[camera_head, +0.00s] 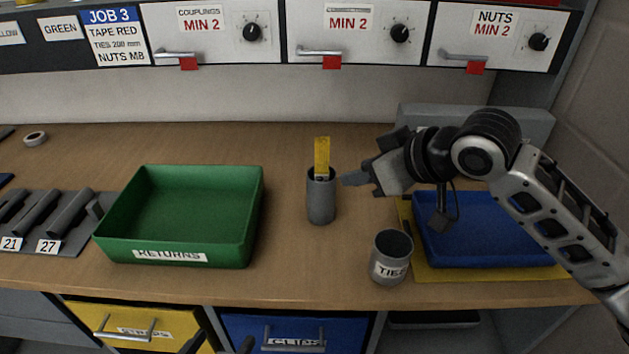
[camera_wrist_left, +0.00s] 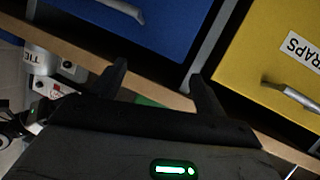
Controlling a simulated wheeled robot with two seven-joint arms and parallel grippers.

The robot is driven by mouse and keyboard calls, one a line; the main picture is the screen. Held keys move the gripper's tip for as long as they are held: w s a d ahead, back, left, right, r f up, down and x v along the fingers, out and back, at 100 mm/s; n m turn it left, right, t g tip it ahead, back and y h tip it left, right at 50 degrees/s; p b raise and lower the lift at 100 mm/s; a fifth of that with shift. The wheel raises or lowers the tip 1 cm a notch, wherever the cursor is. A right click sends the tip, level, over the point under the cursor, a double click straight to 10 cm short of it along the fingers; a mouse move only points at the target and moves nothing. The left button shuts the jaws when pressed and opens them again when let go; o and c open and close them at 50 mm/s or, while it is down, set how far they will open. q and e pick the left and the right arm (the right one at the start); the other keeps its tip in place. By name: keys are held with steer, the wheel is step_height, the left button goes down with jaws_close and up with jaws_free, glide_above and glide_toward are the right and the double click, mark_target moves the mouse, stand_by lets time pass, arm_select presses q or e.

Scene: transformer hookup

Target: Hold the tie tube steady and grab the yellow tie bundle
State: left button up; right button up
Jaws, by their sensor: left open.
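A yellow tie bundle (camera_head: 322,155) stands upright in a tall grey tube (camera_head: 321,203) at the middle of the bench, its upper part above the rim. A shorter grey cup labelled TIES (camera_head: 389,270) stands nearer the front edge, to the right; no ties show in it. My right gripper (camera_head: 349,180) points left, close to the right side of the tall tube near its rim; contact and finger gap are unclear. My left gripper (camera_head: 223,333) is low in front of the drawers; in the left wrist view (camera_wrist_left: 158,80) its fingers are apart and empty.
A green RETURNS tray (camera_head: 183,256) stands left of the tube. A blue tray (camera_head: 485,261) on a yellow mat (camera_head: 437,276) lies under my right arm. Yellow (camera_head: 177,322) and blue (camera_head: 345,328) drawers sit below the bench edge. Bench between green tray and tube is clear.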

mark_target(315, 207)
arm_select(q)
step_height(315, 207, up, 17)
steer(key=a+n+t+h, duration=0.1)
steer(key=a+n+t, duration=0.15)
steer(key=t, duration=0.65)
steer(key=w+d+f+m+g+h, duration=0.1)
steer(key=w+d+m+g+h, duration=0.25)
steer(key=d+m, duration=0.6)
steer(key=w+d+m+g+h, duration=0.25)
steer(key=w+d+m, duration=0.2)
steer(key=m, duration=0.95)
steer(key=w+m+y, duration=0.4)
steer(key=w+m, duration=0.5)
steer(key=m, duration=1)
steer(key=f, duration=0.4)
steer(key=d+f, duration=0.1)
steer(key=f, duration=0.2)
steer(key=x, duration=0.7)
steer(key=shift+w+d+r, duration=0.1)
steer(key=shift+w+r, duration=0.15)
